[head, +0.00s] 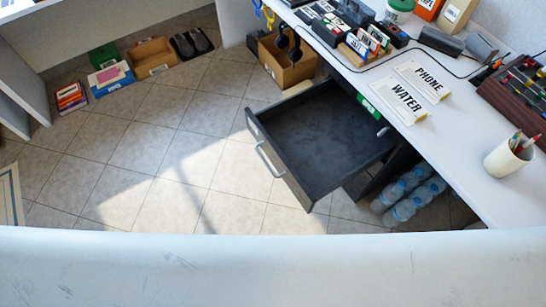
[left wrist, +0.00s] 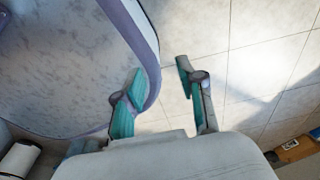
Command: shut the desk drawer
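The dark grey desk drawer (head: 320,133) is pulled out from under the white desk (head: 440,120) in the head view. It looks empty inside, and a light bar handle (head: 268,160) runs along its front panel. Neither gripper shows in the head view. In the left wrist view my left gripper (left wrist: 160,90) has its two teal-padded fingers spread apart, with nothing between them but tiled floor and the edge of a pale curved surface. It is not at the drawer, which does not show in that view. My right gripper is in neither view.
Water bottles (head: 408,200) lie on the floor under the desk beside the drawer. A cardboard box (head: 286,62) stands behind it. The tiled floor (head: 190,150) in front of the drawer is clear.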

